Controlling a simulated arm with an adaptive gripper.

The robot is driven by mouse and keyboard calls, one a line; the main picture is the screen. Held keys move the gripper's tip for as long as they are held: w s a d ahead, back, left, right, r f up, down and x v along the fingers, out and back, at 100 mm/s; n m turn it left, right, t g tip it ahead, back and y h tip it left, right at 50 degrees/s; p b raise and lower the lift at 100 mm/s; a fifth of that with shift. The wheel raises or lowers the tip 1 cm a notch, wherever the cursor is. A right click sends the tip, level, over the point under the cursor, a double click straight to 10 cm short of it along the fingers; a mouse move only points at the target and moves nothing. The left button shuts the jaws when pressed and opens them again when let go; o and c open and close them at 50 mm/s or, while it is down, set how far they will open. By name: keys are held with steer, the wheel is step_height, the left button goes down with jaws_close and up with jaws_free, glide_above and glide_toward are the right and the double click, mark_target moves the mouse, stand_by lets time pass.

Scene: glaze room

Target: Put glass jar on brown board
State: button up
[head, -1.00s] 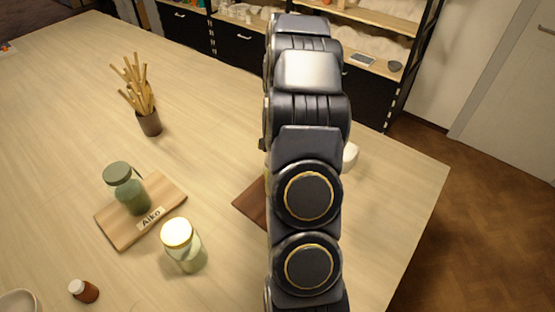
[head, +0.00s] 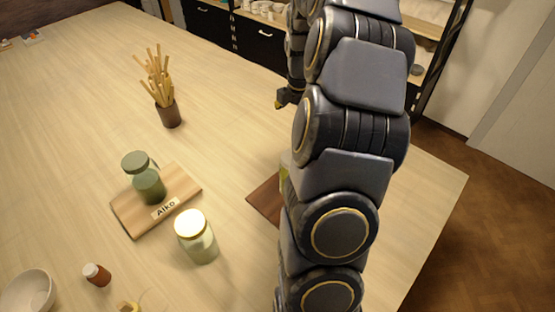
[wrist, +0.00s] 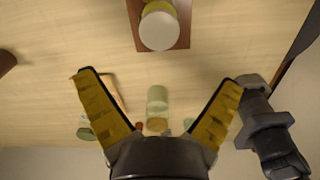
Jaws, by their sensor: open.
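A glass jar with a pale cream lid (head: 197,238) stands upright on the table. Another jar, with a green lid and darker green body (head: 148,180), stands on a light wooden board labelled "Aiko" (head: 133,220). The brown board (head: 264,198) is mostly hidden behind my arm in the head view. In the wrist view the brown board (wrist: 183,38) bears a yellowish thing with a round whitish top (wrist: 159,30). My gripper (wrist: 160,80) is open, its yellow fingers spread with nothing held between them. In the head view only a finger (head: 287,98) shows beside my arm, above the table.
A cup of wooden tools (head: 169,114) stands at the back. A small brown bottle (head: 98,275) and a pale bowl (head: 28,293) are at the front left. The table is clear between the cup and the boards. Shelves line the back wall.

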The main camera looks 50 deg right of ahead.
steer(key=s+a+r+m, duration=0.1)
steer(key=a+r+m, duration=0.2)
steer(key=a, duration=0.7)
steer(key=s+a+r+m, duration=0.1)
steer(key=a+r+m, duration=0.2)
steer(key=a, duration=0.7)
steer(key=s+a+m+g, duration=0.1)
steer(key=s+a+m, duration=0.8)
steer(key=s, duration=0.6)
steer(key=shift+a+m+g, duration=0.3)
steer(key=shift+a+g, duration=0.1)
steer(key=shift+a, duration=0.7)
